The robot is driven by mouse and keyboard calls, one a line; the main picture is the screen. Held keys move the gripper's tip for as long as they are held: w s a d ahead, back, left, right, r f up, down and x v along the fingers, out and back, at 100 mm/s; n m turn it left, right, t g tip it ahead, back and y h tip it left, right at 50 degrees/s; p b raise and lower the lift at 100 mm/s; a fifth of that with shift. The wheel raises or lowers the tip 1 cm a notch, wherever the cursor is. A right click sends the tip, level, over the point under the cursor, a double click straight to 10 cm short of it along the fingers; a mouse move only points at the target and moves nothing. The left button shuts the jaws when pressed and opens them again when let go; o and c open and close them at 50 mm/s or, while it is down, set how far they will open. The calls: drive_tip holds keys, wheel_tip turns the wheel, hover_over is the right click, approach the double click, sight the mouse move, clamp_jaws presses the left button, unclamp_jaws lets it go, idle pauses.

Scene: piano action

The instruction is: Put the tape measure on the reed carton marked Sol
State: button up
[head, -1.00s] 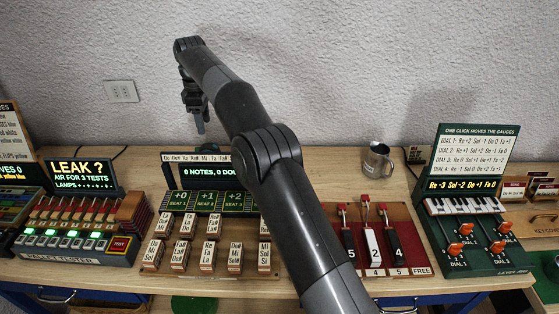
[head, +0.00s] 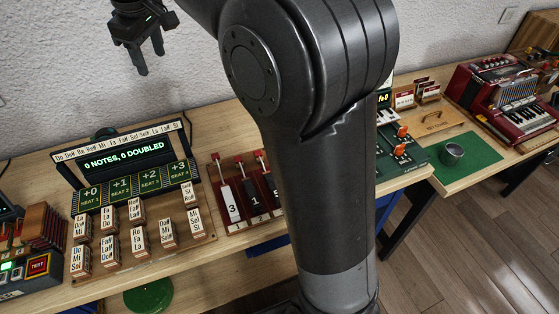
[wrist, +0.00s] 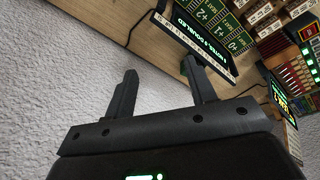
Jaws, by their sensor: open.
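My gripper (head: 150,70) is open and empty, raised in front of the wall at the upper left of the head view. In the wrist view its two fingers (wrist: 160,68) stand apart with nothing between them. I cannot make out a tape measure in either view. Small red-and-white cartons (head: 404,100) stand at the back right of the bench, far to the right of my gripper. Their lettering is too small to read, so I cannot tell which is marked Sol. My arm hides part of the bench.
The note display (head: 122,152), wooden note blocks (head: 137,209) and red levers (head: 240,165) fill the left and middle bench.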

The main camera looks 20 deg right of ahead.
drive_tip(key=s+d+m+t, duration=0.1)
drive_tip(key=s+d+m, duration=0.4)
drive_tip(key=s+d, duration=0.75)
drive_tip(key=s+d+f+m+t, duration=0.1)
drive_tip(key=s+d+f+m, duration=0.1)
drive_tip(key=s+f, duration=0.3)
drive_tip(key=s+d+f+m+t, duration=0.1)
drive_tip(key=s+d+f+m, duration=0.2)
drive_tip(key=s, duration=0.9)
wheel_tip(320, 180, down, 3)
